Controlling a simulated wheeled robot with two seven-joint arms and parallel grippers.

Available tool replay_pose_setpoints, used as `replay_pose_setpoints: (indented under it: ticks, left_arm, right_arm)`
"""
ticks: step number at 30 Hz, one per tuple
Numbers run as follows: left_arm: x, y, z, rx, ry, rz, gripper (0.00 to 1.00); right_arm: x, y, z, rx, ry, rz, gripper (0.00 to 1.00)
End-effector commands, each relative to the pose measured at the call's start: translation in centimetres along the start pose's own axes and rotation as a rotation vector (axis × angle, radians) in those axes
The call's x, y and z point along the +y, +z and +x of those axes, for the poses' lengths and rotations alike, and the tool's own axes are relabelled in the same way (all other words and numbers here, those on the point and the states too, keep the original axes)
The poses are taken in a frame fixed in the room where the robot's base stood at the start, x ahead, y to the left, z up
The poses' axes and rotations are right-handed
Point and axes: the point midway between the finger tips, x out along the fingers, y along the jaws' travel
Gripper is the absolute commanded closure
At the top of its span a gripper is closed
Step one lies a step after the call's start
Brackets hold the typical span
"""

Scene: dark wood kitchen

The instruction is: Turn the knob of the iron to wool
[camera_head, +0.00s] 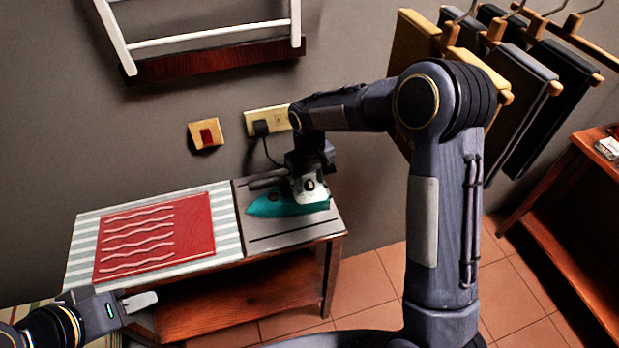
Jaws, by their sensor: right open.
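The iron (270,206), with a teal body, sits on the grey plate (262,243) at the right end of the ironing table, its pointed end toward the left. My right gripper (311,190) is open and right over the iron's right part, coming down from above. The gripper hides much of the iron's top, and I cannot make out the knob or its setting. I cannot tell whether the fingers touch the iron. My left gripper (148,301) is low at the left, in front of the table and apart from the iron; its finger opening cannot be judged.
A red cloth (155,238) with wavy lines lies on the striped table top (225,225). A black plug and cord run from the wall socket (278,119) behind the iron. Hanging folded cloths (415,40) are at the upper right. A wooden shelf (570,255) stands at the right.

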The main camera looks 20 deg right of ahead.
Motion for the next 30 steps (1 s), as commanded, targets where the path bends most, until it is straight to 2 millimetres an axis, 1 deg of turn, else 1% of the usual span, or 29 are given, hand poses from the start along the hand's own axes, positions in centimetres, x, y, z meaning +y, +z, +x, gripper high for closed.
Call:
replay_pose_setpoints:
  ticks: [4, 14, 15, 23, 30]
  left_arm:
    - [0.0, 0.0, 0.01, 0.0, 0.0, 0.0, 0.64]
    - [0.0, 0.0, 0.01, 0.0, 0.0, 0.0, 0.64]
    - [0.0, 0.0, 0.01, 0.0, 0.0, 0.0, 0.64]
    - [-0.07, 0.09, 0.17, 0.0, 0.0, 0.0, 0.64]
    - [-0.3, 0.33, 0.65, 0.0, 0.0, 0.0, 0.64]
  right_arm:
    - [0.0, 0.01, 0.0, 0.0, 0.0, 0.0, 0.54]
    - [-0.01, 0.0, -0.04, 0.0, 0.0, 0.0, 0.97]
    - [-0.01, 0.0, -0.04, 0.0, 0.0, 0.0, 0.98]
    - [-0.02, -0.02, -0.01, 0.001, 0.001, 0.032, 0.98]
    - [-0.03, -0.04, 0.06, 0.002, 0.0, 0.16, 0.98]
